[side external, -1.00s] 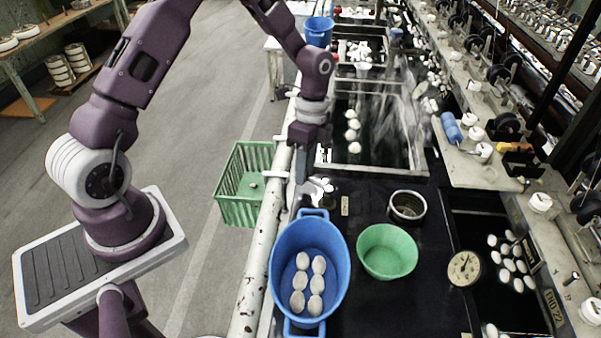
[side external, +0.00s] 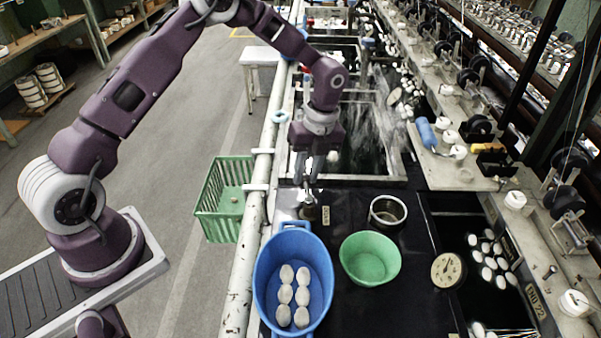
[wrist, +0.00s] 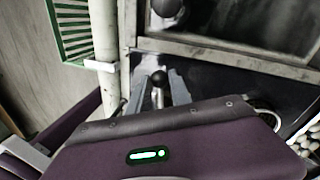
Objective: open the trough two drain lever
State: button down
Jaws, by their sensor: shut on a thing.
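The drain lever, a dark ball knob on a short stem, stands on the black bench just in front of a trough of dark water. Its knob (wrist: 158,77) shows between my grey fingers in the wrist view. In the side view my gripper (side external: 307,197) points down with its fingers shut at the lever, which they largely hide. A dark round part (side external: 310,213) shows just below the fingertips. The trough (side external: 362,150) lies behind the gripper, its metal rim (wrist: 225,52) crossing the wrist view. I cannot read the small label plate (side external: 326,215) beside the lever.
A blue basin (side external: 262,275) with several pale cocoons stands in front of the gripper. A pipe (side external: 258,190) and a green crate (side external: 223,200) lie left.

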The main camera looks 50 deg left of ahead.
jog(key=shift+w+d+m, duration=0.3)
jog(key=shift+m, duration=0.4)
jog(key=c, duration=1.2)
grip_release()
jog(key=r, duration=0.4)
jog(key=w+r, duration=0.1)
jog(key=r, duration=0.2)
jog(key=shift+w+d, duration=0.1)
jog(key=shift+d, duration=0.3)
